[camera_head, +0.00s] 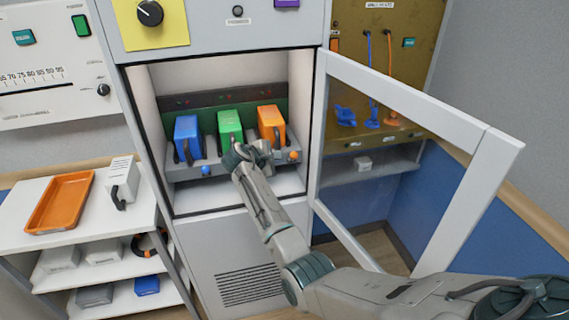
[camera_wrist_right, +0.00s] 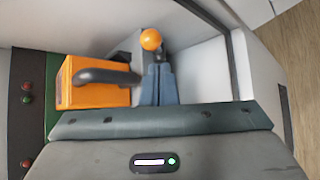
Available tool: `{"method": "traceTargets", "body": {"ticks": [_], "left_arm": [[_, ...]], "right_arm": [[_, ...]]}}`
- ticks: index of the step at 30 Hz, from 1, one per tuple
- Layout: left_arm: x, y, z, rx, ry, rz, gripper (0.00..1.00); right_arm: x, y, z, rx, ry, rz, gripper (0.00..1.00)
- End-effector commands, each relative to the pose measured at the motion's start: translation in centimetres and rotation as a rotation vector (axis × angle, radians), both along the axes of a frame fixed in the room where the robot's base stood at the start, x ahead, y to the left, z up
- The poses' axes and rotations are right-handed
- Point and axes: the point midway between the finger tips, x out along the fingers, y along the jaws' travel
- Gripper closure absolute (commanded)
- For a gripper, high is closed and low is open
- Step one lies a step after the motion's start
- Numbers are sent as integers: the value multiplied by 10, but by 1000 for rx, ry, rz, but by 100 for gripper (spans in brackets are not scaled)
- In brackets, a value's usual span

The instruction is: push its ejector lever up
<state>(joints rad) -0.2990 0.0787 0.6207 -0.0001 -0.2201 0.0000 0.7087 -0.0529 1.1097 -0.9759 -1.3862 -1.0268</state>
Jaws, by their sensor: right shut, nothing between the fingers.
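Three modules, blue (camera_head: 187,135), green (camera_head: 230,128) and orange (camera_head: 271,124), stand side by side in the open cabinet. A blue ball knob (camera_head: 206,170) and an orange ball knob (camera_head: 293,156) show on the grey fronts below. My right gripper (camera_head: 266,148) is in front of the green and orange modules, shut and empty. In the right wrist view, its closed fingers (camera_wrist_right: 158,84) appear just short of the orange knob (camera_wrist_right: 151,40), beside the orange module's handle (camera_wrist_right: 108,76); contact cannot be told. The green module's lower front is partly hidden. My left gripper is not in view.
The cabinet's framed door (camera_head: 425,100) stands open on the right, close to my right arm. A side bench with an orange tray (camera_head: 62,201) and a white box (camera_head: 122,180) is on the left. The cabinet's side walls bound the bay.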

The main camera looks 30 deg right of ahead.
Motion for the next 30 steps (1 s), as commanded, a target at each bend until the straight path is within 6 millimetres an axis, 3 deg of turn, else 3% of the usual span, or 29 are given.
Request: {"method": "traceTargets", "body": {"ticks": [3, 9, 26, 30], "left_arm": [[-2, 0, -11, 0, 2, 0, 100], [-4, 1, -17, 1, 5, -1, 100], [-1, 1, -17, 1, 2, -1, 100], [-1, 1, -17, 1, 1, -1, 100]], "right_arm": [[-8, 20, 7, 5, 0, 1, 100], [-17, 39, 19, 4, 6, 1, 100], [-19, 42, 22, 4, 9, 0, 100], [-28, 40, 8, 30, -2, -13, 100]]}}
